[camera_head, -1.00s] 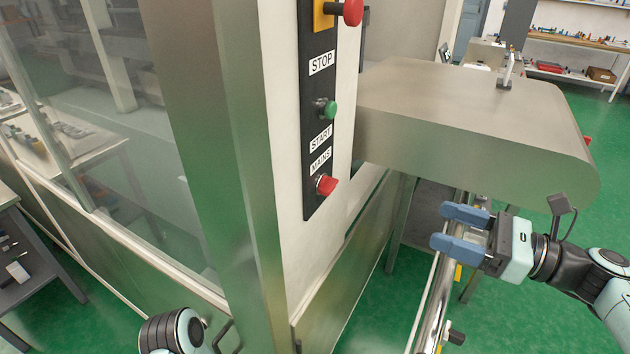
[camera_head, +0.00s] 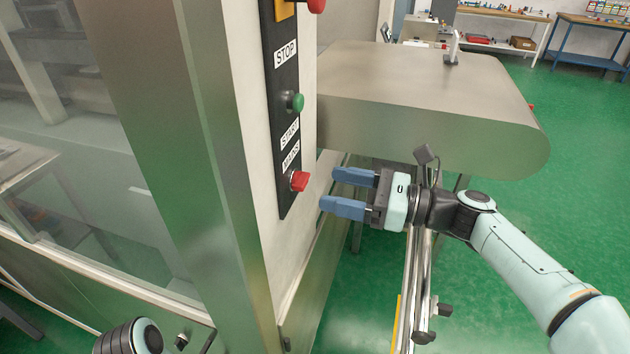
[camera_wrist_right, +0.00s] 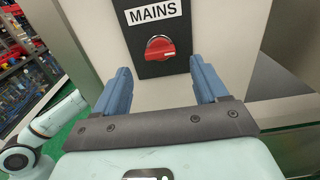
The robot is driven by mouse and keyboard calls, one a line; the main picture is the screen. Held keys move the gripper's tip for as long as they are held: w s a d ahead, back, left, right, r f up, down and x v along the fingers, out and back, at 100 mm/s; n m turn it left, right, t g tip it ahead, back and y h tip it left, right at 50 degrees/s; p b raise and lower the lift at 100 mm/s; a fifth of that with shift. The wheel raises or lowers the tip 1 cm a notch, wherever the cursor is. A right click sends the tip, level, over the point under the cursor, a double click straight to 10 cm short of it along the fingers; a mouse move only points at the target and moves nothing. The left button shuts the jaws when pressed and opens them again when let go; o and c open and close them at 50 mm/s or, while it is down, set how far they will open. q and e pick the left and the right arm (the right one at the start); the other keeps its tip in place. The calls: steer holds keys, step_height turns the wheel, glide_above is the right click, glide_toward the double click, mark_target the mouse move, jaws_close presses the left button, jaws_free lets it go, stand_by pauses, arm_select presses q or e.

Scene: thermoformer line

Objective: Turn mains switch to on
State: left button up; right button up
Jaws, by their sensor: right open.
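The mains switch is a red rotary knob (camera_head: 299,181) at the bottom of the black control strip (camera_head: 285,120), under a white MAINS label (camera_head: 291,160). In the right wrist view the red knob (camera_wrist_right: 160,47) lies ahead, between and beyond the two blue fingers, with its grip bar roughly level. My right gripper (camera_head: 342,192) is open and empty, just to the right of the knob and apart from it. It also shows in the right wrist view (camera_wrist_right: 162,85). Part of my left arm shows at the bottom left of the head view; its gripper is out of view.
A green start button (camera_head: 294,103) and a red stop button (camera_head: 315,5) sit above on the same strip. A large metal housing (camera_head: 420,110) stands behind my right gripper. A conveyor rail (camera_head: 411,290) runs below my right arm.

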mark_target(307, 183)
steer(key=x, duration=0.5)
steer(key=shift+d, duration=0.1)
steer(key=c, duration=1.1)
steer(key=shift+o, duration=0.2)
